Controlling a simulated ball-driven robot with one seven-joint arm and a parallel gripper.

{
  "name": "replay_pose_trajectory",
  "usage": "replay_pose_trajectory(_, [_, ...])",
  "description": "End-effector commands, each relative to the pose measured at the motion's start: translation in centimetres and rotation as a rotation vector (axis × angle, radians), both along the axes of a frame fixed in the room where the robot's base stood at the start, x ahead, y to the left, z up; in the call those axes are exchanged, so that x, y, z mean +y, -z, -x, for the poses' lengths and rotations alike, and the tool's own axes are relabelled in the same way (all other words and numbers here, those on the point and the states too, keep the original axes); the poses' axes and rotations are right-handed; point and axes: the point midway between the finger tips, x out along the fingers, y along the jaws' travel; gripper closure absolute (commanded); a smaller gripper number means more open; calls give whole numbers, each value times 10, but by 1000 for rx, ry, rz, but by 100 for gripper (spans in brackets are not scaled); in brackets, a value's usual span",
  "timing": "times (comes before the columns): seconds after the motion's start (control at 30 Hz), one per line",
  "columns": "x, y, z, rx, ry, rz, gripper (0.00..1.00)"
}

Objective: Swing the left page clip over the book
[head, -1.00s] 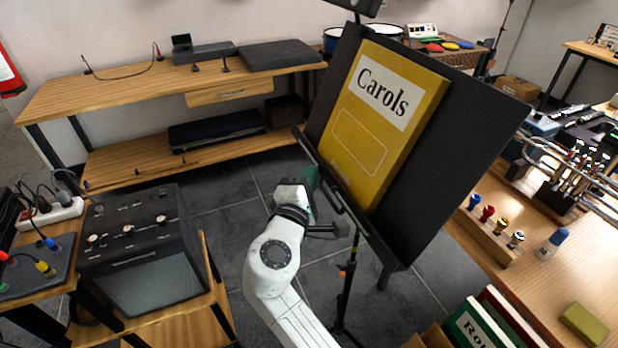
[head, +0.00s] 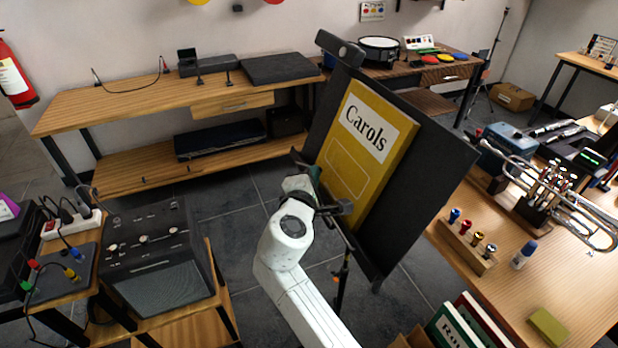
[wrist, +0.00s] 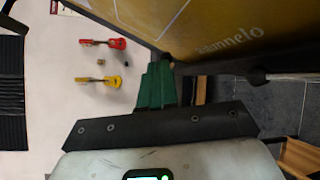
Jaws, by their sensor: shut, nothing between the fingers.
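The yellow book (head: 350,180) titled "Carols" leans closed on the black music stand (head: 425,165). Its cover also shows at the top of the wrist view (wrist: 230,35). At the stand's lower left corner a short dark piece (head: 297,156) sticks out, which looks like the left page clip. In the wrist view a dark bar (wrist: 115,28) runs beside the cover's left edge. I cannot tell for sure which part is the clip. My gripper (head: 316,174) is at the book's lower left edge. In the wrist view its green fingers (wrist: 158,85) are shut and empty, close below the cover; contact is unclear.
A wooden bench (head: 130,98) stands behind on the left. A black amplifier (head: 155,250) is at the lower left. A wooden table on the right holds a trumpet (head: 560,185) and a rack of coloured pieces (head: 465,245). Open floor lies left of the stand.

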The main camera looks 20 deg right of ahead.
Motion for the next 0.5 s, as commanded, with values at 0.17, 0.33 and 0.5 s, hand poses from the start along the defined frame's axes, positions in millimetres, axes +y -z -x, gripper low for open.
replay_pose_trajectory(0.17, [-9,-22,-10,-3,2,-1,100])
replay_pose_trajectory(0.33, [-14,-34,-20,-1,1,0,100])
replay_pose_trajectory(0.5, [-18,-43,-29,-2,1,0,100])
